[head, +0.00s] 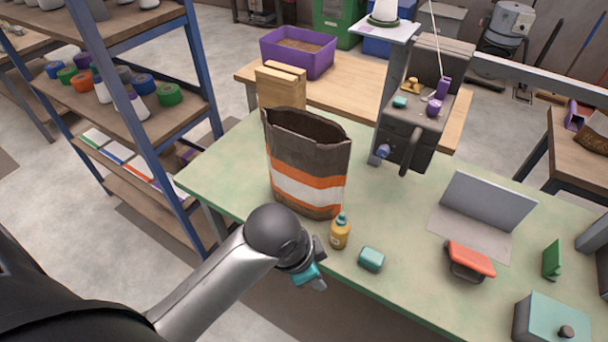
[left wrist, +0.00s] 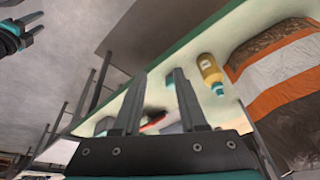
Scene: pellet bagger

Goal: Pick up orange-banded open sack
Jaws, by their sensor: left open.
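The orange-banded open sack (head: 308,165) stands upright on the green table, brown with orange and white bands, its mouth open at the top. In the left wrist view the sack (left wrist: 285,85) fills the right side, beyond a yellow bottle. My left gripper (head: 314,278) is in front of the sack, at the table's front edge, and apart from it. Its two fingers (left wrist: 160,85) are spread with nothing between them. Part of another gripper, seemingly my right one (left wrist: 28,32), shows at the top left of the left wrist view; its jaw gap is unclear.
A yellow bottle (head: 340,232) stands by the sack's front right corner, with a teal block (head: 371,259) beside it. A wooden block (head: 281,88) is behind the sack. A dark machine (head: 413,125) stands at the back right. A shelf rack (head: 140,125) is at left.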

